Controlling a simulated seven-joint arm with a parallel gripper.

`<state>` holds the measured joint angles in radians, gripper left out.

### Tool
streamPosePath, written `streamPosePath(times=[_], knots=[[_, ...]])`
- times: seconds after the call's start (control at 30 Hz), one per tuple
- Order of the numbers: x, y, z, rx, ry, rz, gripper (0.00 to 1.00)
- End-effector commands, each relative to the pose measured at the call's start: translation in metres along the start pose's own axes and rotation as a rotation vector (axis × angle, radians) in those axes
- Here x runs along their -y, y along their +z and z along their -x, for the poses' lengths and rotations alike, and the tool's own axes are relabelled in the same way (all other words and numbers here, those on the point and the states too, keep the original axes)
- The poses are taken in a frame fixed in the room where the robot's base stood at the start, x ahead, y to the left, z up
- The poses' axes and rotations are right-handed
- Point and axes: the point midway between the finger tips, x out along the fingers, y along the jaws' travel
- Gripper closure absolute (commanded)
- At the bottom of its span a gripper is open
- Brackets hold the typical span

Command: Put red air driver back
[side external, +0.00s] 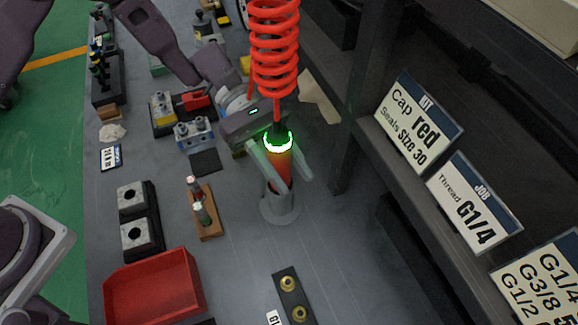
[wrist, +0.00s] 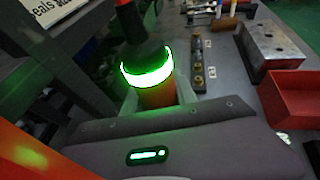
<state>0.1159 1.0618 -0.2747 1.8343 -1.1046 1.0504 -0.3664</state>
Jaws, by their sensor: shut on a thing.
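The red air driver (side external: 279,168) stands about upright, with a glowing green ring near its top and a coiled red hose (side external: 273,45) above it. Its lower end is at the mouth of a grey round holder (side external: 280,207) on the bench; I cannot tell how deep it sits. My gripper (side external: 281,165) is shut on the driver's body, one pale finger on each side. In the wrist view the driver (wrist: 157,97) shows its dark top, green ring and orange-red body; its lower end is hidden behind my gripper's housing.
A red bin (side external: 153,288) stands at the front left, and also shows in the wrist view (wrist: 300,100). A wooden block with fittings (side external: 204,212) is left of the holder. A plate with brass rings (side external: 292,295) lies in front. Shelving with sign cards (side external: 418,123) borders the right.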

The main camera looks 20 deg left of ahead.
Motion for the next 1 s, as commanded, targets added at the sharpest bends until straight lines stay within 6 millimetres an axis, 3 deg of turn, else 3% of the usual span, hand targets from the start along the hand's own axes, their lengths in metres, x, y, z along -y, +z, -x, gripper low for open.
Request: streamPosePath(times=[0.23,0.27,0.4,0.7,0.87,1.0], knots=[[0.0,0.001,0.0,0.002,0.0,-0.001,1.0],[0.0,0.001,0.0,0.002,0.0,-0.001,0.64],[0.0,0.001,0.0,0.001,0.0,-0.001,0.41],[0.0,-0.001,0.003,-0.002,0.001,0.001,0.41],[-0.001,-0.001,0.034,-0.002,0.006,-0.001,0.41],[-0.001,0.036,0.045,-0.002,0.002,-0.005,0.41]])
